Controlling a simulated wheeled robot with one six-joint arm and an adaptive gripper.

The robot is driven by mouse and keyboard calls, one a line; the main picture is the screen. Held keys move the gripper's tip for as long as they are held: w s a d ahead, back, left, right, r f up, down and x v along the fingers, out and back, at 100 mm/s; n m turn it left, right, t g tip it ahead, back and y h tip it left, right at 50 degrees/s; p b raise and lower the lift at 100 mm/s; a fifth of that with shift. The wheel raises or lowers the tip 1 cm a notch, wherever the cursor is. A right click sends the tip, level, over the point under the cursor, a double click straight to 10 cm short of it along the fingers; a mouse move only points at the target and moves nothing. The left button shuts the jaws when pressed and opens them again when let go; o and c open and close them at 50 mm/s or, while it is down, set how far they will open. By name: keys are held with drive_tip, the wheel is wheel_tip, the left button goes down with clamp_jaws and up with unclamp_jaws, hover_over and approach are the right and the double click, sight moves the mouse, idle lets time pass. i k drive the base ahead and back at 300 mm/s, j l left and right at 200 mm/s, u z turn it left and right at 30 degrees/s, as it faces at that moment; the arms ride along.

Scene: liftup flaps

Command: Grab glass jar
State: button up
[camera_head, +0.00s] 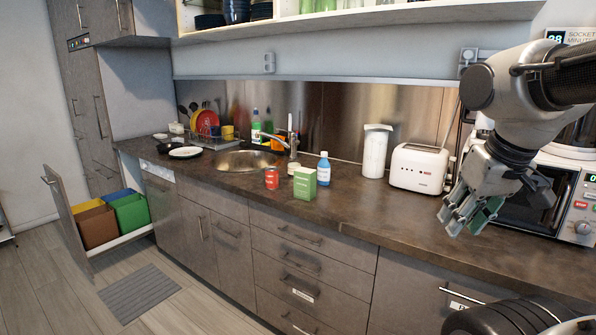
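I cannot make out a clear glass jar in the head view. Green, glass-like vessels (316,5) show only their lower parts on the open shelf at the top, cut off by the picture edge; I cannot tell if one is a jar. My gripper (468,216) hangs at the right, pointing down and left, in front of the counter and microwave. It appears to hold nothing. The gap between its fingers is too small to judge.
The counter (335,207) holds a red can (272,178), green box (305,184), blue bottle (324,169), white canister (375,152), toaster (418,168) and microwave (575,205). A sink (245,160) lies left. An open bin drawer (122,240) juts out at far left.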

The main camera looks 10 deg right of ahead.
sight(293, 163)
drive_tip(key=i+j+z, duration=0.15)
drive_tip(key=z, duration=0.2)
drive_tip(key=i+j+z, duration=0.25)
drive_tip(key=z, duration=0.15)
drive_tip(key=i+j+z, duration=0.15)
drive_tip(key=j+z, duration=0.25)
drive_tip(key=j, duration=0.15)
drive_tip(key=i+j, duration=0.15)
drive_tip(key=j, duration=0.3)
drive_tip(key=i+j+z, duration=0.15)
drive_tip(key=j, duration=0.35)
drive_tip(key=i+j, duration=0.1)
drive_tip(key=j, duration=0.35)
drive_tip(key=i+j+z, duration=0.15)
drive_tip(key=j, duration=0.85)
drive_tip(key=i+j, duration=0.1)
drive_tip(key=j, duration=0.55)
drive_tip(key=i+j, duration=0.15)
drive_tip(key=j, duration=0.2)
